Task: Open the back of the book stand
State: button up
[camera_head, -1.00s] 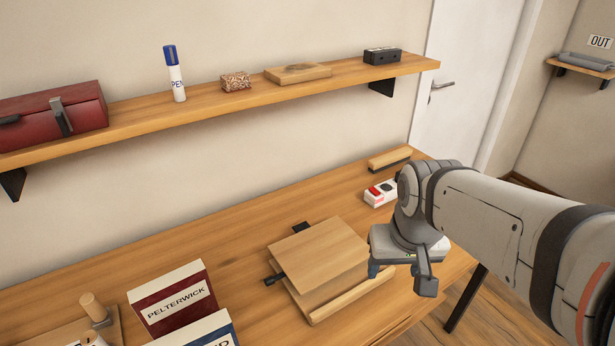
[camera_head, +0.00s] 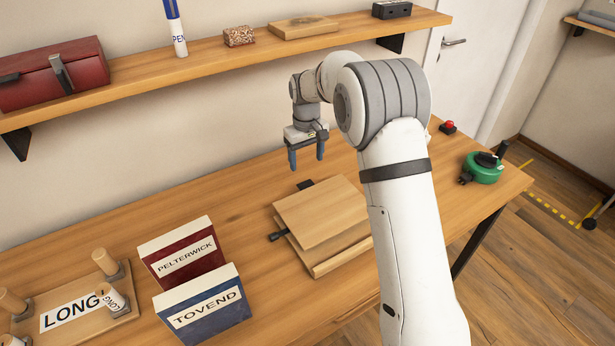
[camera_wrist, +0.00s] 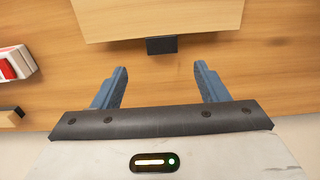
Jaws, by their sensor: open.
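The book stand (camera_head: 325,215) is a flat wooden board lying folded down over a base with a front ledge (camera_head: 342,254), on the table. A black tab (camera_head: 305,184) sticks out at its back edge and a black knob (camera_head: 278,236) at its left side. My gripper (camera_head: 306,163) points down above the table just behind the back tab. In the wrist view, my gripper's blue fingers (camera_wrist: 158,86) are spread and empty. The back tab (camera_wrist: 161,45) lies ahead of the gap between them, apart from both, with the board (camera_wrist: 160,16) beyond.
A red book (camera_head: 184,252) and a blue book (camera_head: 205,306) stand left of the stand. A wooden rack (camera_head: 78,325) with pegs lies further left. A wall shelf (camera_head: 200,60) runs behind. A green reel (camera_head: 483,168) sits at the right. A red-and-white box (camera_wrist: 15,63) is near my gripper.

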aim_at(305, 183)
jog(key=shift+w+a+f, duration=0.1)
jog(key=shift+a+f, duration=0.1)
jog(key=shift+f, duration=0.6)
notch_tip(305, 183, down, 7)
jog(key=shift+r+p, duration=0.2)
jog(key=shift+p, duration=0.2)
jog(key=shift+c, duration=0.5)
